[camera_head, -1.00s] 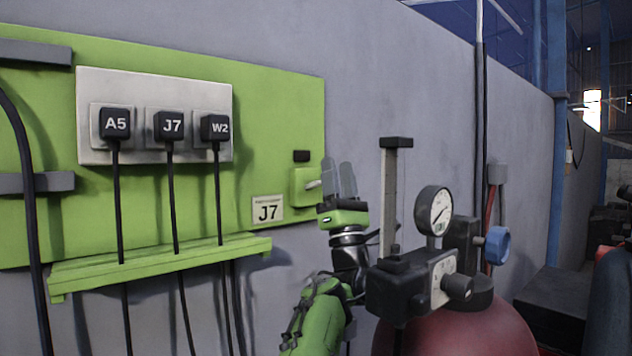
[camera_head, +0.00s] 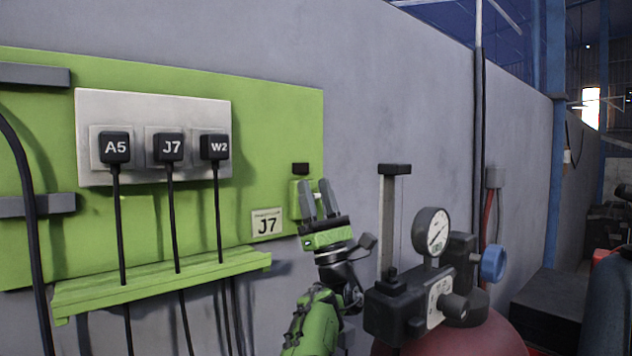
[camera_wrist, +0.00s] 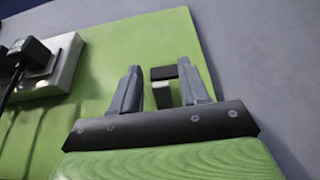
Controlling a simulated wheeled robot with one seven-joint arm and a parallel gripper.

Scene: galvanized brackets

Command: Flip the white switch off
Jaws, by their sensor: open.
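The white switch was a small light lever on a green box (camera_head: 294,206) at the right edge of the green panel. Now my gripper (camera_head: 316,186) covers that spot in the head view, and I cannot make out the lever or its position. My gripper is open, its two grey fingers pointing up in front of the box. In the wrist view my gripper (camera_wrist: 158,68) has its fingers spread on either side of a small black block and part of the box (camera_wrist: 162,98). I cannot tell whether a finger touches the lever.
The green panel (camera_head: 270,125) carries a plate with black plugs labelled A5, J7 (camera_head: 169,147) and W2, with cables hanging over a green ledge (camera_head: 165,278). A J7 label (camera_head: 266,223) sits left of the box. A gauge (camera_head: 432,232) and red tank (camera_head: 490,335) stand right of my arm.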

